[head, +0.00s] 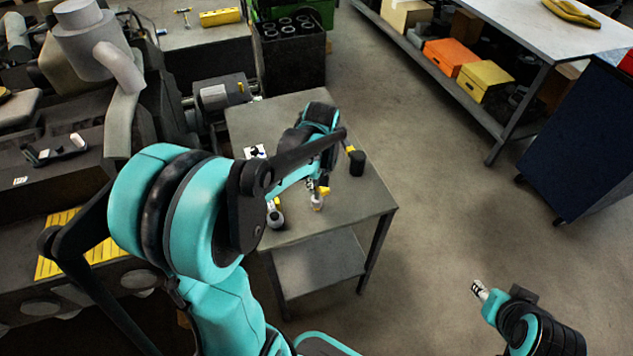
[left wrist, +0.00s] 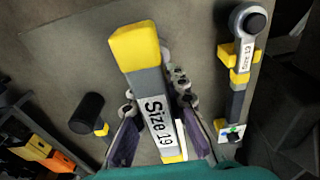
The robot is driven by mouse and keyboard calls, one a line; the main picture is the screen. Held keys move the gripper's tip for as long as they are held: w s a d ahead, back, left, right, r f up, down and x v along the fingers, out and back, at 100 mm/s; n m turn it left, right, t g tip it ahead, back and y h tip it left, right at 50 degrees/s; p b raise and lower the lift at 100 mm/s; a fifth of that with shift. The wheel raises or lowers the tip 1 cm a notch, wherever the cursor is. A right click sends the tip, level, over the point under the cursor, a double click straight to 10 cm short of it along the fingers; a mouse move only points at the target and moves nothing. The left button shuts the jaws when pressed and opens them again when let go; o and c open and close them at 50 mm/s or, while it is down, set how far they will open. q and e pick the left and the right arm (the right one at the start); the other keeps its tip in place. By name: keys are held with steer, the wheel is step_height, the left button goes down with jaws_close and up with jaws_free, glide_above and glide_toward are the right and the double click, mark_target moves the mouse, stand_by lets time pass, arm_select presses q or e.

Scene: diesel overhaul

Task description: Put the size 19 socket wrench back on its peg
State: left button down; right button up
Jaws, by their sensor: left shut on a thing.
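The size 19 socket wrench (left wrist: 155,100) is grey with a yellow end and a white "Size 19" label. My left gripper (left wrist: 160,135) is shut on it in the left wrist view, with a finger on each side. In the head view my left gripper (head: 317,190) is above the small grey table, and the wrench is mostly hidden or too small to make out. A size 13 wrench (left wrist: 243,60) is at the right of the left wrist view, apart from the held one. The size 19 peg cannot be made out. My right gripper (head: 480,290) is at the lower right, away from the table.
The small table (head: 370,205) has a lower shelf and a black cylinder (head: 356,162) near its right edge. A large engine (head: 60,170) stands left. A workbench (head: 520,30) stands back right, with open floor between.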

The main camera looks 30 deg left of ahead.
stand_by(0.6)
arm_select(q)
steer(key=shift+f+b, duration=0.95)
steer(key=shift+f, duration=0.2)
steer(key=c, duration=0.9)
jaws_free()
step_height(320, 180, up, 9)
steer(key=p, duration=0.7)
steer(key=shift+r, duration=0.15)
